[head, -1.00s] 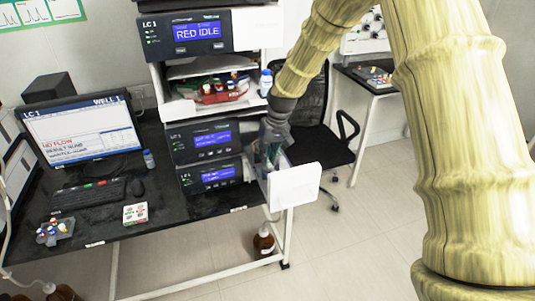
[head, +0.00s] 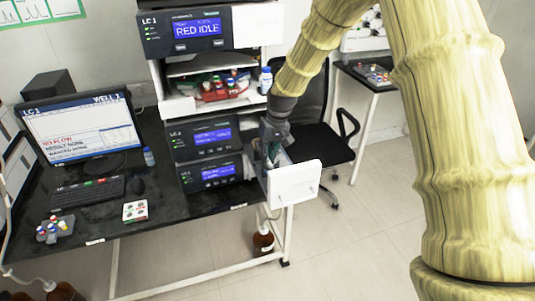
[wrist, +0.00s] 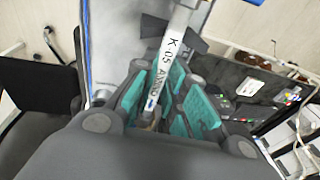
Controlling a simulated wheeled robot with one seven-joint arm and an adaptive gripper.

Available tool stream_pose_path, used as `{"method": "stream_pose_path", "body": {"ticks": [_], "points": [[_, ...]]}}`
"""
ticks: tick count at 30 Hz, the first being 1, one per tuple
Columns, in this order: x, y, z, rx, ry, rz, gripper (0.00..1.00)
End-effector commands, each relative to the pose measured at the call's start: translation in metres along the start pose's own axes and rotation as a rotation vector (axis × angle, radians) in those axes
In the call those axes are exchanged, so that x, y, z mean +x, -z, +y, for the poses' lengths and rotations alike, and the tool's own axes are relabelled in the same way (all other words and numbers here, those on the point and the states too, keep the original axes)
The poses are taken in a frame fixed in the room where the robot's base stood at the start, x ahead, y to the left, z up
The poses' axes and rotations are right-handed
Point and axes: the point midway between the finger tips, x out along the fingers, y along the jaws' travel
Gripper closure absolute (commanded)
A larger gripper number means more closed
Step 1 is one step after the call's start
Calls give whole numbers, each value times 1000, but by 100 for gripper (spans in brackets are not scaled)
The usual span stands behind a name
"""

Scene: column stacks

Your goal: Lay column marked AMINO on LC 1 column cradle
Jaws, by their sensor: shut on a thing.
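The column marked AMINO (wrist: 170,55) is a thin metal rod with a white label reading "K-05 AMINO" in the wrist view. My gripper (wrist: 160,102) is shut on it with teal finger pads, and the rod stretches out beyond the fingers. In the head view my gripper (head: 272,150) is at the right side of the LC stack, inside or just above an open compartment with a white door panel (head: 294,184). The column is too small to make out there. The LC 1 column cradle cannot be told apart; my gripper and the panel may hide it.
The LC 1 unit (head: 195,32) reads "RED IDLE" on top of the stack. A shelf below holds a red tray (head: 222,92) with bottles. A monitor (head: 82,128) and a keyboard (head: 88,194) stand left. A black chair (head: 315,145) is behind my gripper. Open floor lies right.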

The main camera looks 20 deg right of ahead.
Motion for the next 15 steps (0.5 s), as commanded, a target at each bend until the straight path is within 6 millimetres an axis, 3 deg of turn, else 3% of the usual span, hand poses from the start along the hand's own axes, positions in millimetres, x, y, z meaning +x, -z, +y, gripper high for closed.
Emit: {"method": "stream_pose_path", "body": {"ticks": [11,12,15], "points": [[4,0,1,0,0,1,100],[4,0,0,0,0,1,79],[4,0,1,0,0,1,61]]}}
